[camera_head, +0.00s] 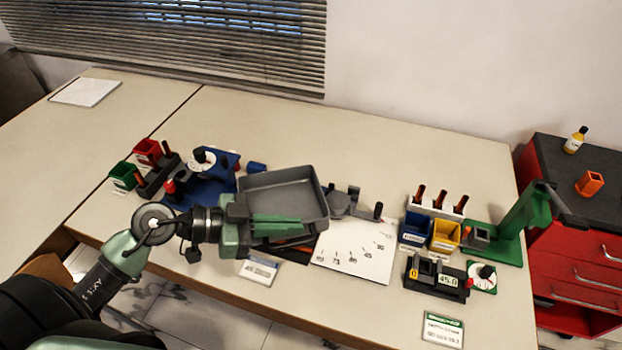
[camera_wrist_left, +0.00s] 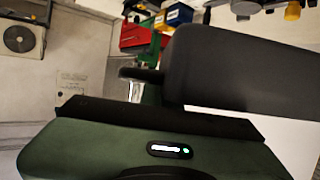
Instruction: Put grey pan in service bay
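The grey pan (camera_head: 284,199) is a shallow rectangular tray in the middle of the head view. It is empty and looks raised over the bench. My left gripper (camera_head: 275,226) is at its near wall and appears shut on it; the fingertips are partly hidden. In the left wrist view the pan (camera_wrist_left: 240,72) is a large dark shape right in front of the gripper. I cannot tell which marked place is the service bay; a dark flat piece with an orange edge (camera_head: 296,257) shows partly under the pan. My right gripper is not in view.
A white dial sheet (camera_head: 353,252) lies right of the pan. Blue (camera_head: 415,229) and yellow bins (camera_head: 445,235), a green stand (camera_head: 517,225) and a display unit (camera_head: 437,280) stand further right. A blue fixture (camera_head: 208,185) is close on the left. The bench's back is clear.

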